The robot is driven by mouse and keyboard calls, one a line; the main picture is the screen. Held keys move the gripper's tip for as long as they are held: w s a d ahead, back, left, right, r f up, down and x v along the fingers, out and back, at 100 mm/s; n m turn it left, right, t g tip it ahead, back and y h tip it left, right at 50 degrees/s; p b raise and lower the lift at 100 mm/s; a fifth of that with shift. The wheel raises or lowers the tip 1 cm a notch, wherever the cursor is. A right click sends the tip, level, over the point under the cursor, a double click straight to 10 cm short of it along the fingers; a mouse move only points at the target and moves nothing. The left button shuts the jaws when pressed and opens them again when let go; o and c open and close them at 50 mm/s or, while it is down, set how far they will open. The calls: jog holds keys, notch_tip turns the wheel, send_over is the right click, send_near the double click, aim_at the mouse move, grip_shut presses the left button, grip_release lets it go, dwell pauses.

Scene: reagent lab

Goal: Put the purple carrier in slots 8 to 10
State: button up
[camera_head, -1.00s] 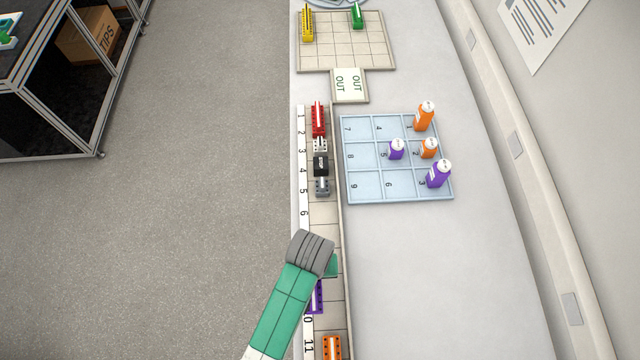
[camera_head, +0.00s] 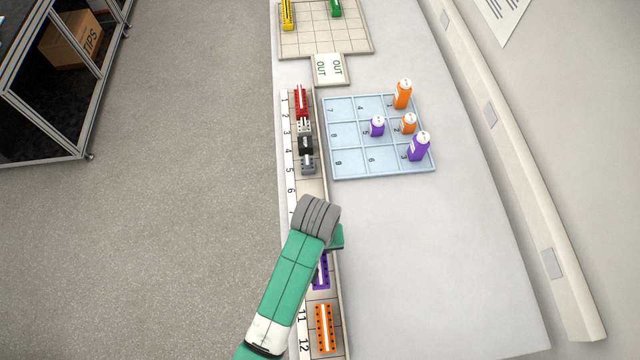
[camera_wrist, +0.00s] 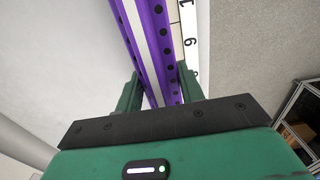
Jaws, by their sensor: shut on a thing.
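The purple carrier (camera_head: 321,272) shows partly from under my arm, over the numbered rail (camera_head: 333,301), just above the 11 mark in the head view. It also fills the upper middle of the wrist view (camera_wrist: 156,45), a long purple bar with a white stripe and dark holes. My gripper (camera_wrist: 160,97) has its green fingers on both sides of the carrier and is shut on it. In the head view my arm hides the slot marks between about 7 and 10. I cannot tell whether the carrier rests on the rail.
Red (camera_head: 301,103), black-and-grey (camera_head: 306,145) carriers stand in the upper slots. An orange carrier (camera_head: 323,328) stands at slots 11 to 12, close below the purple one. A blue tray (camera_head: 340,172) with orange and purple bottles lies right of the rail.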

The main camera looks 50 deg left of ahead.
notch_tip(320, 180, down, 8)
jog(key=shift+f, duration=0.1)
jog(key=shift+f+b, duration=0.1)
jog(key=shift+b, duration=0.2)
jog(key=o, duration=0.8)
notch_tip(320, 180, up, 12)
jog(key=shift+r+p, duration=0.1)
jog(key=shift+p, duration=0.45)
